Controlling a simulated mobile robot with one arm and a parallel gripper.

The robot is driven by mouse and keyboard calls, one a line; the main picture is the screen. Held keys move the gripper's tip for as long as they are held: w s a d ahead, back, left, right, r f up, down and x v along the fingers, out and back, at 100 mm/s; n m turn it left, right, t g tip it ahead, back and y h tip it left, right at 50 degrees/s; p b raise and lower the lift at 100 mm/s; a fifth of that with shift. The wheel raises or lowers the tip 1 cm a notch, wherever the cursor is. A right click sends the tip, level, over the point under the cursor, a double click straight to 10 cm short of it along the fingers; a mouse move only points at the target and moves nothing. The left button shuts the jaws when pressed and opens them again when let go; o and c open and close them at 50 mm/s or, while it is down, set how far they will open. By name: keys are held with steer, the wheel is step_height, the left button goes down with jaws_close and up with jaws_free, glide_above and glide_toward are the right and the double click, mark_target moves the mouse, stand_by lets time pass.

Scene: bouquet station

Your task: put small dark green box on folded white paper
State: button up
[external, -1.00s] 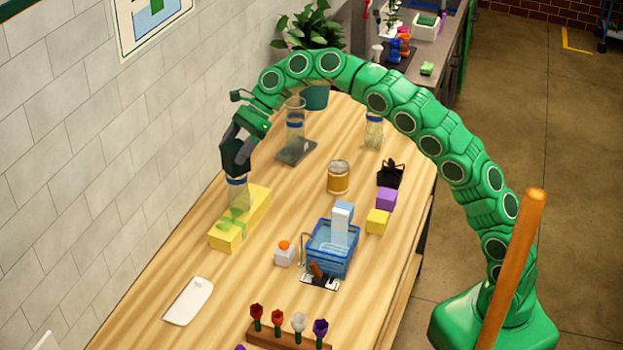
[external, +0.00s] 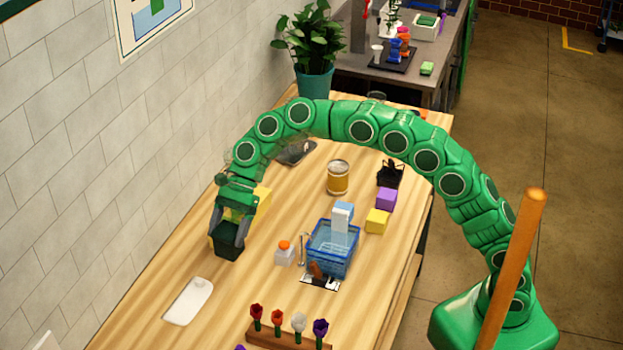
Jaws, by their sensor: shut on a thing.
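My gripper (external: 233,221) is shut on a small dark green box (external: 228,241), low over the left side of the wooden table. The box looks almost black and hangs below the fingers. Whether it touches anything beneath it cannot be told. A flat white piece (external: 188,302) with rounded corners lies on the table below and left of the box, apart from it; I cannot tell whether it is the folded paper. Another white thing (external: 42,342) is cut off at the lower left edge.
A yellow box (external: 263,203) is mostly hidden behind my gripper. A white bottle with an orange cap (external: 285,255) and a blue basket (external: 333,250) stand to the right. Flowers in a wooden rack (external: 290,338) stand in front. The table around the white piece is clear.

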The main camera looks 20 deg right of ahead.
mark_target(217, 245)
steer(key=shift+n+g, duration=0.3)
steer(key=shift+n, duration=0.2)
steer(key=s, duration=0.1)
steer(key=s+f, duration=0.1)
steer(key=s, duration=0.1)
steer(key=s+f, duration=0.1)
steer(key=shift+s+a+f, duration=0.15)
steer(key=shift+a+f, duration=0.1)
steer(key=shift+a, duration=0.15)
steer(key=a, duration=0.1)
steer(key=w+a+f, duration=0.2)
steer(key=a, duration=0.1)
steer(key=shift+f, duration=0.15)
steer(key=w+a+f, duration=0.4)
steer(key=a+f, duration=0.3)
steer(key=a, duration=0.1)
steer(key=shift+w+f, duration=0.1)
steer(key=shift+f, duration=0.05)
steer(key=shift+a+f, duration=0.2)
steer(key=shift+f, duration=0.75)
steer(key=shift+w+f, duration=0.1)
steer(key=shift+f, duration=0.7)
